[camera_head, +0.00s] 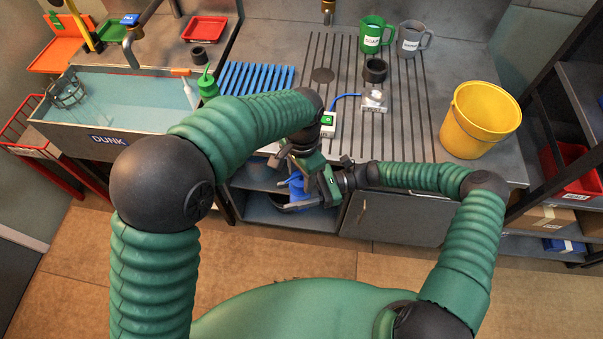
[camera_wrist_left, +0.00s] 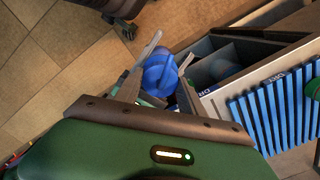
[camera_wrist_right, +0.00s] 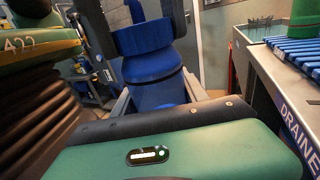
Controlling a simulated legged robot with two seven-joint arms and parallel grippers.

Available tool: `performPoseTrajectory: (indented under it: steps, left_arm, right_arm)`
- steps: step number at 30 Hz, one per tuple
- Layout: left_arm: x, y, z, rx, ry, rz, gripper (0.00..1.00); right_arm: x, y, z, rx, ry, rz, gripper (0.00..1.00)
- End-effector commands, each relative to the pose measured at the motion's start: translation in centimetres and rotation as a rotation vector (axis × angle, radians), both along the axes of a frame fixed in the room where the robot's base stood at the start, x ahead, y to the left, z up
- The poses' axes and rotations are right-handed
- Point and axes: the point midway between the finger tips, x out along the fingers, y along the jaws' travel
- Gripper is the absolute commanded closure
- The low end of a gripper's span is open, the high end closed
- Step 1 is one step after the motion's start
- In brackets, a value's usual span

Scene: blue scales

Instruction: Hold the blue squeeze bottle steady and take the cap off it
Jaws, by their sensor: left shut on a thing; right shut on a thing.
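The blue squeeze bottle (camera_wrist_right: 158,90) stands about upright between my two grippers, in front of the counter. In the head view, only a small part of the bottle (camera_head: 297,190) shows between the grippers. My right gripper (camera_wrist_right: 157,97) is shut on the bottle's body, with a grey finger on each side. My left gripper (camera_wrist_left: 165,72) comes from above and is shut on the blue cap (camera_wrist_left: 160,74). In the right wrist view, its dark fingers flank the broad blue cap (camera_wrist_right: 146,37). Whether the cap is still seated on the neck is hard to tell.
The counter's edge is just beyond the grippers, with an open shelf (camera_head: 258,208) below. Blue drain slats (camera_head: 257,78), a white box (camera_head: 327,121) with a blue cable and a yellow bucket (camera_head: 481,118) are on the counter. A water-filled sink (camera_head: 120,95) is at left.

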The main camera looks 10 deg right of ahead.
Motion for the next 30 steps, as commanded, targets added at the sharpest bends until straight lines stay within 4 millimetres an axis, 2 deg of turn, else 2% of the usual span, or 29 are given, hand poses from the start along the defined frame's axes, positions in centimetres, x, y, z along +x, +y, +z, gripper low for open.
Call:
performPoseTrajectory:
  steps: [1, 7, 8, 9, 13, 22, 30]
  left_arm:
    - [0.0, 0.0, 0.0, 0.0, 0.0, 0.0, 0.73]
    - [0.0, 0.0, 0.0, 0.0, -0.001, 0.0, 0.99]
    - [0.0, 0.0, 0.0, 0.0, -0.001, 0.0, 1.0]
    - [0.0, 0.0, 0.0, 0.0, -0.001, 0.0, 0.49]
    - [0.0, 0.0, 0.0, 0.0, -0.001, 0.0, 0.32]
    - [0.1, 0.0, 0.2, 0.0, -0.001, 0.0, 0.32]
    - [0.1, -0.1, 4.1, -0.001, -0.002, 0.0, 0.32]
  right_arm:
    - [0.0, 0.0, 0.0, 0.001, 0.0, 0.0, 1.0]
    - [0.0, 0.0, 0.0, 0.001, 0.0, 0.001, 1.0]
    - [0.0, 0.0, 0.0, 0.001, 0.0, 0.001, 1.0]
    - [0.0, 0.0, 0.0, 0.001, 0.0, 0.001, 1.0]
    - [0.0, 0.0, 0.0, 0.001, 0.0, 0.001, 1.0]
    - [0.0, 0.0, 0.0, 0.001, 0.0, 0.0, 1.0]
    - [0.0, 0.0, 0.0, 0.001, 0.0, 0.0, 1.0]
